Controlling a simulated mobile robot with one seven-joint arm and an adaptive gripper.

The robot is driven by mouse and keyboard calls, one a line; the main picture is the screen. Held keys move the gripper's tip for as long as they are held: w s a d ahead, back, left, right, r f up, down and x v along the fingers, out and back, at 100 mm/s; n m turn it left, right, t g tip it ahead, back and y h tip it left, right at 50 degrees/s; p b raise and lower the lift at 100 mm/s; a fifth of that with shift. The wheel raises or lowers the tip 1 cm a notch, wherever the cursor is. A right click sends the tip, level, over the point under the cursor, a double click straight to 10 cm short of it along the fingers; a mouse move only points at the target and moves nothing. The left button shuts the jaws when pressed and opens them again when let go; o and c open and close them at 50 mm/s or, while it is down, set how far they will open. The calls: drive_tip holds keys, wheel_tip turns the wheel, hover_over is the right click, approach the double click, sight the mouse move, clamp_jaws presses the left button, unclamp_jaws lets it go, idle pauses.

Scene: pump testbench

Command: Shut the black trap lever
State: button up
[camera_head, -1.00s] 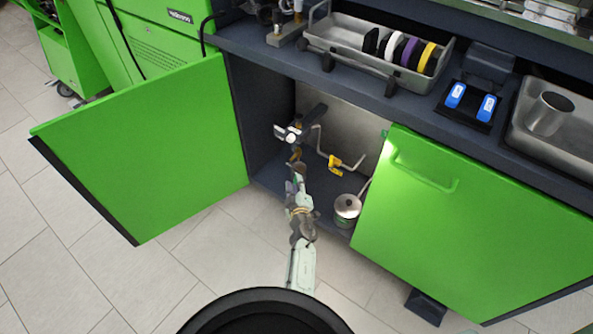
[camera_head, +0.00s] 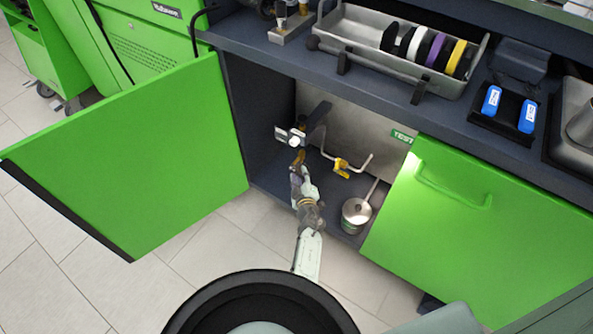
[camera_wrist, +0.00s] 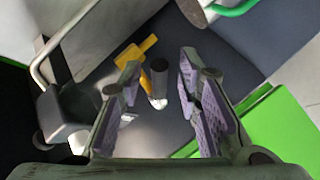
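My gripper (camera_wrist: 160,64) is open in the wrist view, its purple-padded fingers apart. A short dark cylinder with a pale metal tip, seemingly the black trap lever (camera_wrist: 158,76), shows in the gap between the fingers, and I see no finger contact. A yellow valve handle (camera_wrist: 134,54) lies just to its left. In the head view my gripper (camera_head: 299,174) reaches into the open cabinet, just below the white-ended fitting (camera_head: 296,138). The yellow handle (camera_head: 341,167) is to its right. The black lever cannot be made out clearly there, behind my gripper.
A metal pot (camera_head: 356,212) stands on the cabinet floor right of my gripper. The green left door (camera_head: 130,155) is swung open, and a green right door (camera_head: 460,220) flanks the opening. A bent metal pipe (camera_wrist: 75,32) runs at the left in the wrist view.

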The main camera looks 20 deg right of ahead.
drive_tip(key=shift+w, duration=0.15)
drive_tip(key=shift+c, duration=0.5)
clamp_jaws()
drive_tip(key=shift+r, duration=0.1)
idle(0.3)
